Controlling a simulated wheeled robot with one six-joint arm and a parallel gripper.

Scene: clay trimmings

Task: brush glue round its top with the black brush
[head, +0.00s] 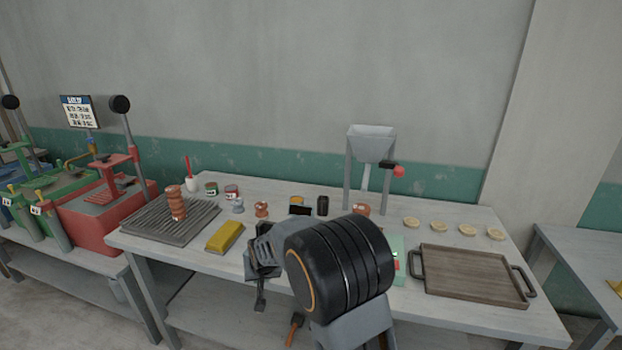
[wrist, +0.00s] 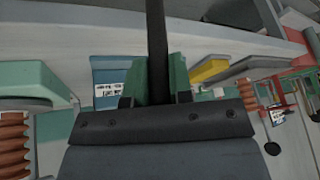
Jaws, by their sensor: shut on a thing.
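My gripper (wrist: 157,92) is shut on a straight black handle (wrist: 157,45), likely the black brush. The handle runs up out of the wrist view, so its bristles are out of sight. In the head view my gripper (head: 262,262) is above the table's front part, partly hidden by my arm. Small tins (head: 232,191) stand along the back; I cannot tell which holds glue.
A yellow block (head: 225,236) lies on the table (head: 200,265) beside the ribbed board (head: 150,222). A grey hopper (head: 371,143) stands at the back. A wooden tray (head: 470,275) and several pale discs (head: 467,230) are at the right. A red press (head: 100,205) stands left.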

